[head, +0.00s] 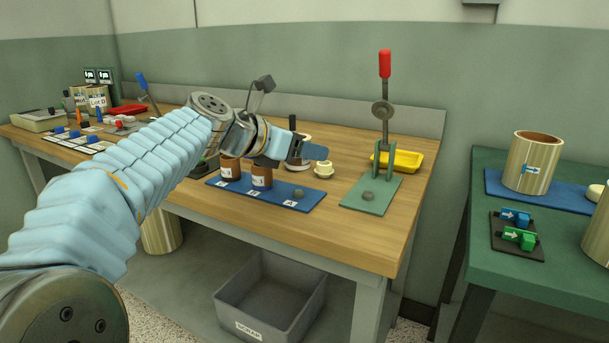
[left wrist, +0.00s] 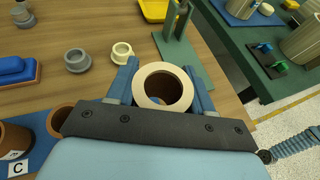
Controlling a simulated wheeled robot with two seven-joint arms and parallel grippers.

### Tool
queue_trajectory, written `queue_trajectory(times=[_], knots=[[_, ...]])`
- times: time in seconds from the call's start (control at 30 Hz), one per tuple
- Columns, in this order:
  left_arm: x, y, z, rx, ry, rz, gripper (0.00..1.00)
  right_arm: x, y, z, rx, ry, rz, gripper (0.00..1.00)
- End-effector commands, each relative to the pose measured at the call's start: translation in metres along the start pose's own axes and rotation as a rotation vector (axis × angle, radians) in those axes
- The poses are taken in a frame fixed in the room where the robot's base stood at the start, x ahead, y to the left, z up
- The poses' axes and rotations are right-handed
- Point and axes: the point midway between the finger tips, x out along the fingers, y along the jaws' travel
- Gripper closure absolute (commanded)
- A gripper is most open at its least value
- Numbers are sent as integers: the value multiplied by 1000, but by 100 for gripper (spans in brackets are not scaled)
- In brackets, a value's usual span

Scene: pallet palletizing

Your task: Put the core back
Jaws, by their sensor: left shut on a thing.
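My left gripper (head: 304,150) is above the wooden bench, over the right part of a blue mat (head: 312,197). In the left wrist view its two blue fingers (left wrist: 163,88) are shut on a round, hollow core with a cream rim (left wrist: 140,87) and a brown inside. In the head view the gripper largely hides this core. Two brown labelled cores (head: 230,170) (head: 262,178) stand upright on the mat, left of the gripper.
A cream flanged piece (head: 323,169) stands behind the mat. A hand press with a red handle (head: 384,65) on a green base and a yellow tray (head: 408,161) are to the right. A grey scrap bin (head: 262,318) is below. A green table (head: 560,272) stands at right.

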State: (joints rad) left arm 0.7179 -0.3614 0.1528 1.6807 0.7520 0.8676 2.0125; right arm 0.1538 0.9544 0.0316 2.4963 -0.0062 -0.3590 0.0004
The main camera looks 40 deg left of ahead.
Motion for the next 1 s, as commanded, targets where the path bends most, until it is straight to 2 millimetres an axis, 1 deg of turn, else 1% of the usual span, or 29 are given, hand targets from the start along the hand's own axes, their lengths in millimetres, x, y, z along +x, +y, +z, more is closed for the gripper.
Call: queue_trajectory(times=[0.03,0.23,0.33,0.4,0.5,0.77,1.0], knots=[[8,5,-8,-2,2,-1,83,3,1,0,1,0,0,57],[21,16,-19,0,1,0,83,5,2,0,1,0,1,57],[30,23,-29,-2,2,0,83,8,4,0,1,1,1,57],[34,22,-42,-1,1,1,83,12,5,0,2,1,1,57],[38,21,-51,0,1,0,83,14,6,0,2,1,2,57],[38,21,-51,1,-1,1,83,13,6,0,3,2,2,57],[41,21,-58,1,-1,1,83,16,7,0,3,2,2,57]])
